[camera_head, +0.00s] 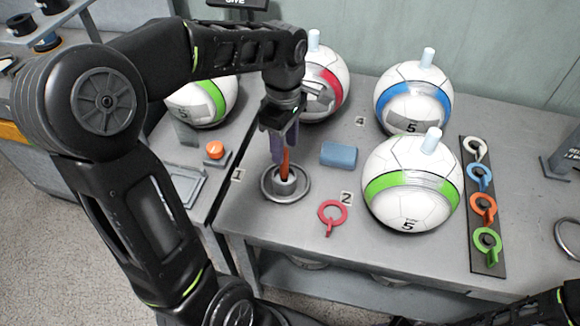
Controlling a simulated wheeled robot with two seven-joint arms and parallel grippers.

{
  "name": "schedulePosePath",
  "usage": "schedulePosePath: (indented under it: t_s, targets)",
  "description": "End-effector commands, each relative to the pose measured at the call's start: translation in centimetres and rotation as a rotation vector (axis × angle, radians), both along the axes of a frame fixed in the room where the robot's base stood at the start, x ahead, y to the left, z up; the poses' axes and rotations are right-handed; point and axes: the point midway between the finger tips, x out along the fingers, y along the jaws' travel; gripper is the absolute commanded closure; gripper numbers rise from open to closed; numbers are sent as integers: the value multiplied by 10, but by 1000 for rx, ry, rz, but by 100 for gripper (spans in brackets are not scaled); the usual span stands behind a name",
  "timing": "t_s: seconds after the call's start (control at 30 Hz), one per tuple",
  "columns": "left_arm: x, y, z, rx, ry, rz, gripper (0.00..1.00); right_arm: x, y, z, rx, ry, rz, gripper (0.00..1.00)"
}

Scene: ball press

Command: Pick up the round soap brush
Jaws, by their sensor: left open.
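The round soap brush shows as an orange-red handle (286,164) standing nearly upright. Its lower end is hidden in a small grey cup in the middle of a round metal dish (304,191) on the table near label 1. My left gripper (279,155) points down from above, with its purple fingers at the upper part of the handle. It is open, and the handle's top is hidden by the fingers. I cannot tell whether a finger touches it. My right gripper is not in view.
Balls with light blue plugs stand around: green-banded (412,185), blue-banded (412,97), red-banded (335,88) and another green-banded (208,103). A blue block (339,154) and red ring (332,215) lie close to the dish. A dark strip (488,261) holds several coloured rings.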

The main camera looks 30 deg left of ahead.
Motion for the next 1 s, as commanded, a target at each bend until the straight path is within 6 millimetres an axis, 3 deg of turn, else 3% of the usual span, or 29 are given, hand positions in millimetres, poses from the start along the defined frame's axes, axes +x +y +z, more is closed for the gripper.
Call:
schedulePosePath:
  t_s: [0.27, 0.53, 0.87, 1.0]
  targets:
    - [0, 0, 0, 0, 0, 0, 55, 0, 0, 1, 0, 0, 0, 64]
    - [0, 1, -23, 0, 2, 0, 55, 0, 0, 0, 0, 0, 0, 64]
    - [0, 1, -26, 0, 0, 0, 55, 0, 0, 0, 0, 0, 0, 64]
    - [0, 2, -37, 0, 4, -1, 55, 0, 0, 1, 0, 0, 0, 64]
